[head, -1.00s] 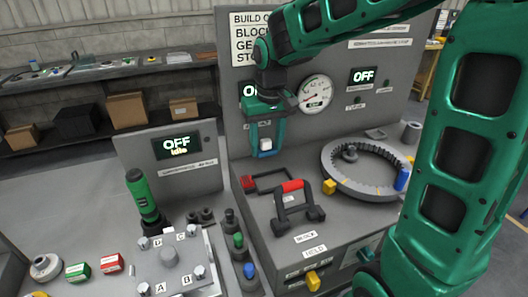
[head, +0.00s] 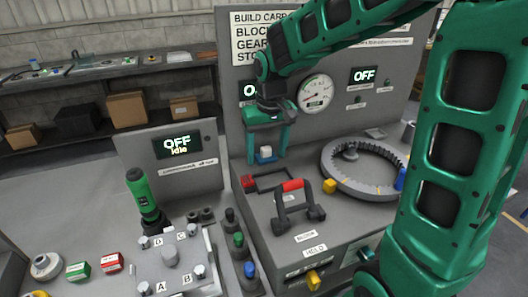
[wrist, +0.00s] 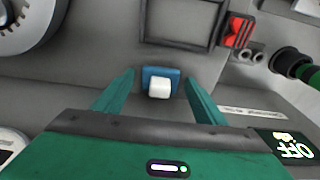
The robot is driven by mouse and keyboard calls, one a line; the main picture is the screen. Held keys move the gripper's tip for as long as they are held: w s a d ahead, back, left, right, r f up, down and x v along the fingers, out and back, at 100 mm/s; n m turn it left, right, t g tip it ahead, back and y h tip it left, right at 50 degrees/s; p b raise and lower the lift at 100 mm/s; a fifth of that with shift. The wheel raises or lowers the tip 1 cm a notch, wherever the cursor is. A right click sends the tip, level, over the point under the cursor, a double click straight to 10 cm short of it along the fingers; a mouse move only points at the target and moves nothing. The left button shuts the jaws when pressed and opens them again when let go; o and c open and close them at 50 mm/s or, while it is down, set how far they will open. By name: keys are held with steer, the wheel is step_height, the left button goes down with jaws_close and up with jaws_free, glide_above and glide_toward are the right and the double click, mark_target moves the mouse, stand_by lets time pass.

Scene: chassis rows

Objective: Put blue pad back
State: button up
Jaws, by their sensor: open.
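A small blue pad (wrist: 174,73) with a white block (wrist: 159,88) on its near side shows in the wrist view, between my gripper's fingers. It also shows as a small blue patch with the white block (head: 266,153) in the head view, in front of the upright panel. My gripper (head: 270,160) is open and points down. In the wrist view its two fingers (wrist: 159,78) stand on either side of the pad with a gap on each side. I cannot tell whether the pad rests on the deck.
A dark rectangular frame (head: 270,181) and a red block (head: 248,182) lie just in front. The gauge panel (head: 240,130) rises close behind my gripper. A green driver (head: 146,200) stands at left.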

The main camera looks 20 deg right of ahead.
mark_target(269, 160)
step_height(269, 160, up, 12)
steer(key=s, duration=0.1)
steer(key=shift+s, duration=0.2)
stand_by(0.6)
